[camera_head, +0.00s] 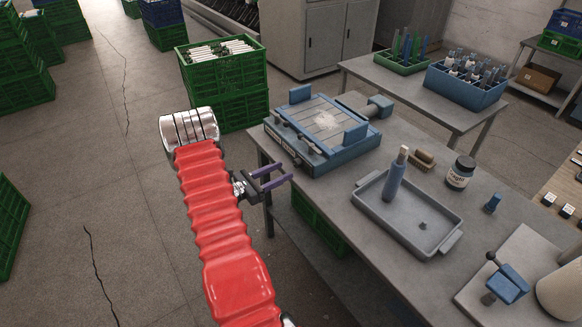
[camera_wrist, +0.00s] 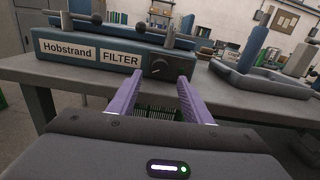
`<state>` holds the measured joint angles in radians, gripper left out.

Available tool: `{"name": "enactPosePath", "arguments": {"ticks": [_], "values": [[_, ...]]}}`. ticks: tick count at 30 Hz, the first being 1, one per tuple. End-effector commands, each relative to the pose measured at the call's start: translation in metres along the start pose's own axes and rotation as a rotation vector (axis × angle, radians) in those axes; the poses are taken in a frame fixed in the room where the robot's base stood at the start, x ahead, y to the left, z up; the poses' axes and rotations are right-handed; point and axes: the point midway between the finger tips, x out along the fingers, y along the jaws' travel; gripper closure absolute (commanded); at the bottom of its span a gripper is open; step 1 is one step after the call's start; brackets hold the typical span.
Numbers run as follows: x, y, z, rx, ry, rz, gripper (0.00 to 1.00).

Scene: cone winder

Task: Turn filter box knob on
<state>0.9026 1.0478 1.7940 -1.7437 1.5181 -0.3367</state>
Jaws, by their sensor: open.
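The filter box (camera_head: 318,134) is a blue and grey box at the far left corner of the grey table. In the wrist view its blue front (camera_wrist: 75,54) carries labels reading "Hobstrand" and "FILTER". My gripper (camera_head: 278,176) has two purple fingers and is open and empty. It is in front of the table edge, short of the box.
A grey tray (camera_head: 447,240) with a blue bottle-shaped object (camera_head: 394,180) stands right of the box. A dark jar (camera_head: 460,172) and brush (camera_head: 422,160) are behind it. Green crates (camera_head: 232,108) stand behind my arm. Open floor lies to the left.

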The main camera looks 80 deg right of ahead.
Motion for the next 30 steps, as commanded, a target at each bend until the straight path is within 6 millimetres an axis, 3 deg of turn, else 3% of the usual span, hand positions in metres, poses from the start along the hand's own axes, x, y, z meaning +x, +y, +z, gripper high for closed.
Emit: {"name": "enactPosePath", "arguments": {"ticks": [9,21,30], "values": [[0.043,0.0,0.0,-0.001,0.0,-0.001,0.55],[0.049,0.0,0.0,-0.001,0.0,0.001,0.55],[0.049,0.0,0.0,-0.001,0.0,0.001,0.75]]}}
